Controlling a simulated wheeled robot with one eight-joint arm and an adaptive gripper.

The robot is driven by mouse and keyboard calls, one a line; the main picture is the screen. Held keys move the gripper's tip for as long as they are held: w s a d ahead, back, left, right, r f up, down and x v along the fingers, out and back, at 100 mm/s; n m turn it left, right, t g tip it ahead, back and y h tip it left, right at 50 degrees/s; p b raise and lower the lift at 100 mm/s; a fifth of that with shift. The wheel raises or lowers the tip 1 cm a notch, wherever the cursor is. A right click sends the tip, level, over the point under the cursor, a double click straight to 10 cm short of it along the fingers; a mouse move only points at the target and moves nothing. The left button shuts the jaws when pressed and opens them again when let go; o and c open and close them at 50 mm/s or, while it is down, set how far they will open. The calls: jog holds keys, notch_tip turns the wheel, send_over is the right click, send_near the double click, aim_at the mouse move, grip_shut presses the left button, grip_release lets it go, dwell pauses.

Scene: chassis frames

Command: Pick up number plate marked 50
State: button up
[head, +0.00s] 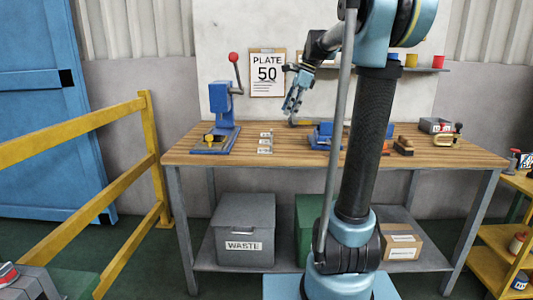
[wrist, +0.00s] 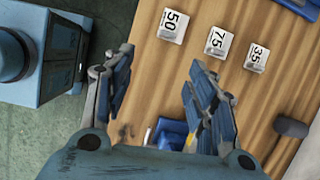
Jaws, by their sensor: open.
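Three small pale number plates lie in a row on the wooden workbench (head: 190,157). In the wrist view they read 50 (wrist: 174,25), 75 (wrist: 217,41) and 35 (wrist: 257,57). The plate marked 50 is the leftmost there, closest to the bench edge. In the head view the row runs from front to back, the front plate (head: 264,150) being the 50; its digits are too small to read. My gripper (head: 291,108) is open and empty above the bench, behind and right of the row. In the wrist view its fingers (wrist: 160,58) are apart, with the plates beyond the tips.
A blue press (head: 222,103) with a red-knobbed lever stands left of the plates. A sign (head: 267,73) reading PLATE 50 hangs on the wall. Blue items (head: 321,136) and a clamp (head: 447,138) lie to the right. A yellow rail (head: 75,135) stands at the left.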

jog(key=w, duration=0.2)
jog(key=m, duration=0.1)
send_near(271, 145)
jog(key=x, duration=0.9)
jog(key=shift+w+d, duration=0.1)
jog(key=shift+w, duration=0.2)
jog(key=c, duration=1.2)
